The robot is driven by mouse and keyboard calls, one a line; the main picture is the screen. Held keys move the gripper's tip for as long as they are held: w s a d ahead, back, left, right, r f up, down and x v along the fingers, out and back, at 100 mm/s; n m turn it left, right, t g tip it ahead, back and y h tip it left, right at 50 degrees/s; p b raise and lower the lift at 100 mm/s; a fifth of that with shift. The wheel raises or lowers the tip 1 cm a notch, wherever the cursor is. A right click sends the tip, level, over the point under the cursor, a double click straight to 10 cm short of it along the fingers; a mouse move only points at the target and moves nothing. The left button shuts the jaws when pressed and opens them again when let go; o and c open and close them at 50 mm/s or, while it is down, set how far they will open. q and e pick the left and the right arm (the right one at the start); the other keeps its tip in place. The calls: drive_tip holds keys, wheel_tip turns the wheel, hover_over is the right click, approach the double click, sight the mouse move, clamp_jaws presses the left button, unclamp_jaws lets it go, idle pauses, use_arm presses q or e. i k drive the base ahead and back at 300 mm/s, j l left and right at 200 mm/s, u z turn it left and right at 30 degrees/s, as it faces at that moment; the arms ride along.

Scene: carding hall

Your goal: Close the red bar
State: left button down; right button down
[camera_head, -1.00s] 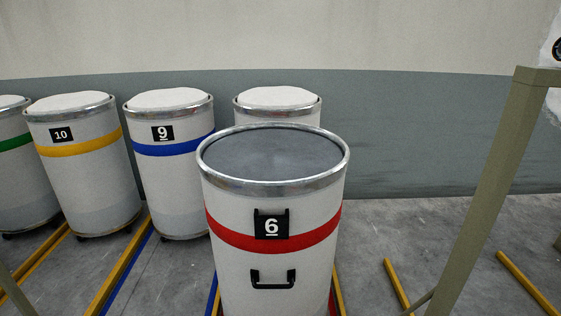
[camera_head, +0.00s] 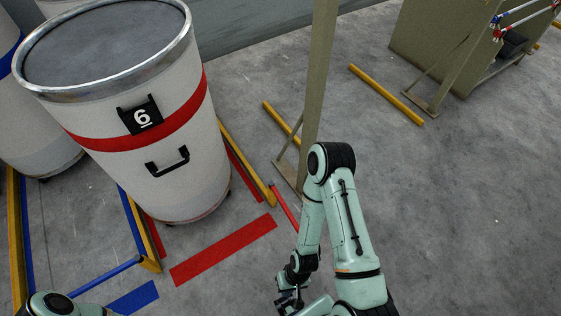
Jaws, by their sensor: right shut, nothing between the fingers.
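The red bar (camera_head: 284,206) is a thin rod low over the floor. One end is by the front end of the right yellow rail (camera_head: 247,165), and it slants toward the lower right, where my right arm hides its far end. It lies off to the side, not across the lane front. A white can (camera_head: 185,172) numbered 6, with a red band and black handle, stands between the rails. My right gripper (camera_head: 287,299) is at the bottom, shut and empty, apart from the bar. Of my left arm only a link shows at the bottom left.
A red floor strip (camera_head: 223,249) lies before the can. A blue bar (camera_head: 106,277) and blue strip (camera_head: 134,299) are at the lower left. An olive post (camera_head: 318,85) stands just behind the red bar.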

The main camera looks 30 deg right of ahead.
sight(272, 186)
drive_tip(key=k+l+u, duration=0.1)
drive_tip(key=k+l, duration=0.2)
drive_tip(key=l, duration=0.35)
drive_tip(key=k+l+u, duration=0.15)
drive_tip(key=k+l, duration=0.2)
drive_tip(key=l, duration=0.25)
drive_tip(key=k+l+u, duration=0.1)
drive_tip(key=k+l, duration=0.3)
drive_tip(key=l, duration=0.2)
drive_tip(key=k+l+u, duration=0.1)
drive_tip(key=k+l, duration=0.3)
drive_tip(key=l, duration=0.35)
drive_tip(key=i+l+z, duration=0.1)
drive_tip(key=l, duration=0.2)
drive_tip(key=i+l+z, duration=0.2)
drive_tip(key=i+l, duration=0.05)
drive_tip(key=l, duration=0.05)
